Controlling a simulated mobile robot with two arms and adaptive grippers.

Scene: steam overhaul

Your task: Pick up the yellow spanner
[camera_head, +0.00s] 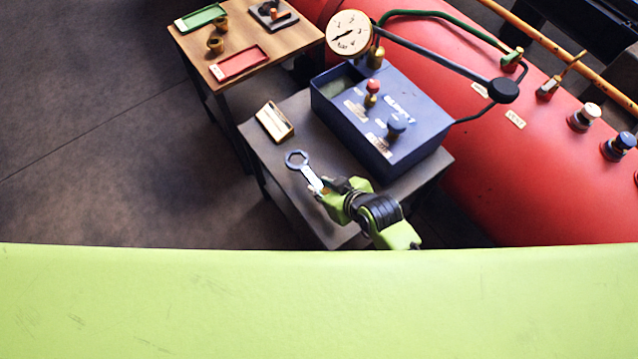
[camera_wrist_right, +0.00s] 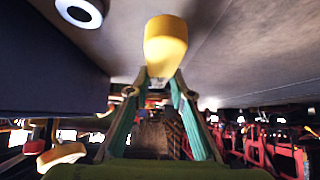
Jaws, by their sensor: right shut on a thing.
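The spanner (camera_head: 311,178) shows in the head view above the front part of the dark table, with a blue-grey ring end and a pale shaft. Its shaft runs into the fingers of my right gripper (camera_head: 326,188). In the wrist view my right gripper (camera_wrist_right: 158,88) is shut on a rounded yellow part of the spanner (camera_wrist_right: 165,45), which sticks out past the fingertips. The held part is mostly hidden by the fingers in the head view. I cannot tell whether the spanner touches the table. My left gripper is not in view.
The dark table (camera_head: 262,147) bears a blue box (camera_head: 400,160) with knobs and a gauge (camera_head: 350,34), close beside my right gripper, and a small tan block (camera_head: 274,122). A wooden table (camera_head: 235,45) with trays stands behind. A red boiler (camera_head: 480,150) lies to the right.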

